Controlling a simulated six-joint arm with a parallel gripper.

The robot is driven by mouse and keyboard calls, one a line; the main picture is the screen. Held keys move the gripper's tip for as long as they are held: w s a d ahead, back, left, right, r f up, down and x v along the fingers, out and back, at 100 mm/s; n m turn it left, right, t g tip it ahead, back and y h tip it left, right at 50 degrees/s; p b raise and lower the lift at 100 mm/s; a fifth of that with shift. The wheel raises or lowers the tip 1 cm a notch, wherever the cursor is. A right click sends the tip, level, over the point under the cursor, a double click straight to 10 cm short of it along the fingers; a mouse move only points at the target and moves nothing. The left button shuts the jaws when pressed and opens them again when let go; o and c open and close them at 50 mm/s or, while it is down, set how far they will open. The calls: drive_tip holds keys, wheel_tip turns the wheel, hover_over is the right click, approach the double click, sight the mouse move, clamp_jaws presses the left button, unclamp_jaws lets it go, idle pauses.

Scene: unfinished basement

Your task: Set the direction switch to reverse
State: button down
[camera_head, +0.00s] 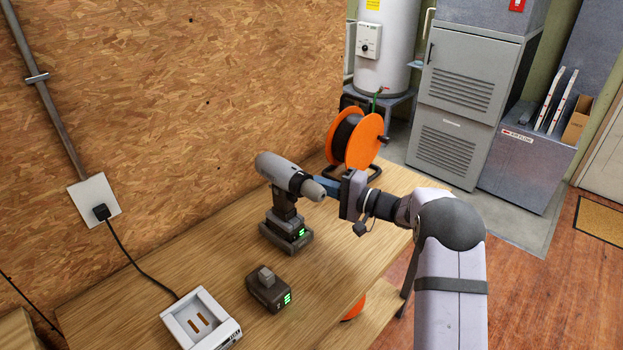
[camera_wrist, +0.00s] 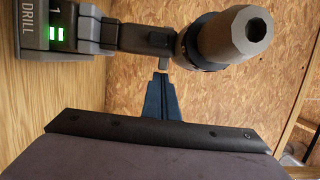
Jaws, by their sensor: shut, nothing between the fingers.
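A grey and black cordless drill (camera_head: 290,178) stands upright on its battery (camera_head: 286,235) on the wooden workbench, its chuck pointing right. In the wrist view the drill (camera_wrist: 145,38) appears sideways, with the lit green bars of its battery at left and the chuck at right.
A spare battery (camera_head: 268,290) and a white charger (camera_head: 201,322) sit on the workbench (camera_head: 215,263) in front of the drill. An orange cable reel (camera_head: 360,142) stands behind my gripper. A chipboard wall (camera_head: 200,90) borders the bench at the back.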

drive_tip(key=shift+s+a+b, duration=0.8)
drive_tip(key=shift+b, duration=0.45)
